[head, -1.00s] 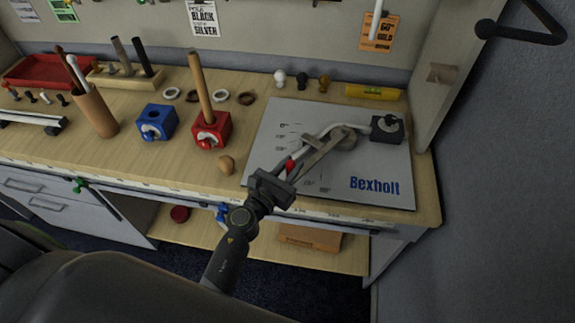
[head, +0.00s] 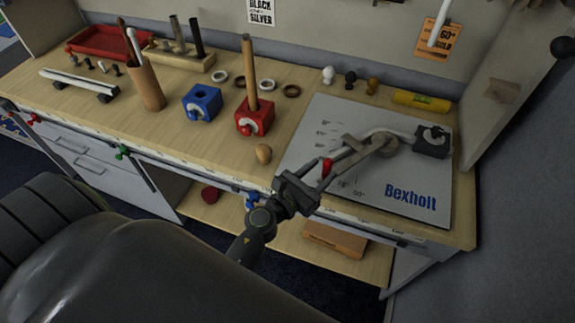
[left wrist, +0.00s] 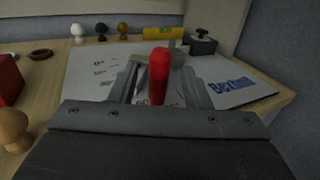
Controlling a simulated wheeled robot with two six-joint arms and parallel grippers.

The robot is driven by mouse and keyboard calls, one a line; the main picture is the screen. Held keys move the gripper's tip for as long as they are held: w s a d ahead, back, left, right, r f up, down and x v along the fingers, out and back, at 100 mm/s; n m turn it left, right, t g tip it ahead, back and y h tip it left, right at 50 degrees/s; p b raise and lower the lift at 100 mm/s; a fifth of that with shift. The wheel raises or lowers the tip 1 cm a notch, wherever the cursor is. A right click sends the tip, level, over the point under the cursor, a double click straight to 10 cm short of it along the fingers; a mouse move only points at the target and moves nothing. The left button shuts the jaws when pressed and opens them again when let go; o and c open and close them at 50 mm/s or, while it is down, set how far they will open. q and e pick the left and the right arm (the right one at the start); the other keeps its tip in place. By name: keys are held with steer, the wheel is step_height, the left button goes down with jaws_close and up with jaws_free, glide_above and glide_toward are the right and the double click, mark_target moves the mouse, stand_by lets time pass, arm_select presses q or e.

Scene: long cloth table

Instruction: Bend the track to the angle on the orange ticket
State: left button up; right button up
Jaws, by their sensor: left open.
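The orange ticket (head: 436,38) on the back wall reads 60° GOLD. A white rod hangs in front of it. On the grey Bexholt board (head: 395,185), a pale track (head: 378,133) runs left from a dark block (head: 432,141). Printed angle marks lie left of and below it. A red grip (head: 326,168) stands at the near end of this mechanism. My left gripper (head: 362,148) is open over the board. In the left wrist view the red grip (left wrist: 158,68) stands between its fingers, contact unclear. The fingers hide part of the track. My right gripper is not in view.
A wooden knob (head: 264,154) sits left of the board. A red block with a wooden rod (head: 255,118) and a blue block (head: 201,103) stand farther left. White, black and brown knobs and a yellow level (head: 422,101) line the back. A side panel rises at right.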

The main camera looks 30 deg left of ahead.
arm_select(q)
steer(key=b+v, duration=0.4)
steer(key=v, duration=0.9)
steer(key=shift+s, duration=0.35)
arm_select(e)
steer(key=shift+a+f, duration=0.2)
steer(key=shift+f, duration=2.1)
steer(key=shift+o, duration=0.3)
